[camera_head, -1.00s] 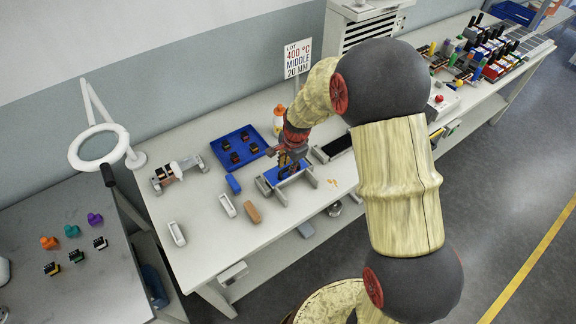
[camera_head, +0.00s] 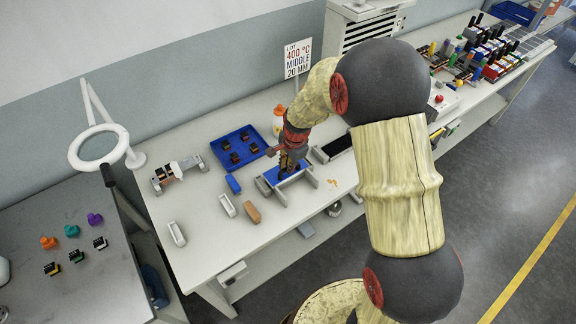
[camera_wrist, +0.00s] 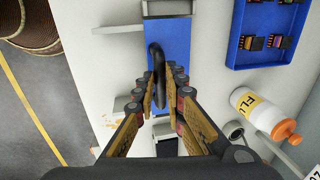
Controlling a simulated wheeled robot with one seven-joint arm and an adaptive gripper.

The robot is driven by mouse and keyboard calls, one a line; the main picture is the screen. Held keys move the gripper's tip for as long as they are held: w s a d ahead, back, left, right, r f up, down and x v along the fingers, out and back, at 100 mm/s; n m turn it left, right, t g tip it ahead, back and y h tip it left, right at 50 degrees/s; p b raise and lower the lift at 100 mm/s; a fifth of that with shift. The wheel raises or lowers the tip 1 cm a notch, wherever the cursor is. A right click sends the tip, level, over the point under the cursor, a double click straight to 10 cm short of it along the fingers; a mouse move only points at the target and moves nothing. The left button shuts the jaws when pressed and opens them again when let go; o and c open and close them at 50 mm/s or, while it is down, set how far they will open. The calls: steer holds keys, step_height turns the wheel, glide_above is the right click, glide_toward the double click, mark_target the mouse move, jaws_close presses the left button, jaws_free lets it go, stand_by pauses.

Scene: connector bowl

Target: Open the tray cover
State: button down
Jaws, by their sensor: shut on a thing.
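The tray cover (camera_wrist: 172,45) is a blue plate with a black loop handle (camera_wrist: 158,75), seen in the wrist view. It also shows in the head view (camera_head: 271,173), lying level between grey side blocks on the white bench. My gripper (camera_wrist: 161,80) is over the plate, its two fingers on either side of the handle and shut on it. In the head view my gripper (camera_head: 288,165) points down at the cover and hides part of it. Whether the cover is raised at all cannot be told.
A blue tray (camera_head: 254,133) with several small connectors lies behind and left of the gripper.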

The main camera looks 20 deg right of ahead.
steer(key=s+d+p, duration=0.1)
steer(key=s+d, duration=0.1)
steer(key=s, duration=0.5)
steer(key=shift+d, duration=0.15)
steer(key=c, duration=1.8)
jaws_free()
steer(key=shift+c, duration=0.2)
steer(key=shift+r, duration=0.15)
step_height(320, 180, up, 12)
steer(key=s, duration=0.2)
steer(key=shift+d+f, duration=0.25)
steer(key=shift+d, duration=0.1)
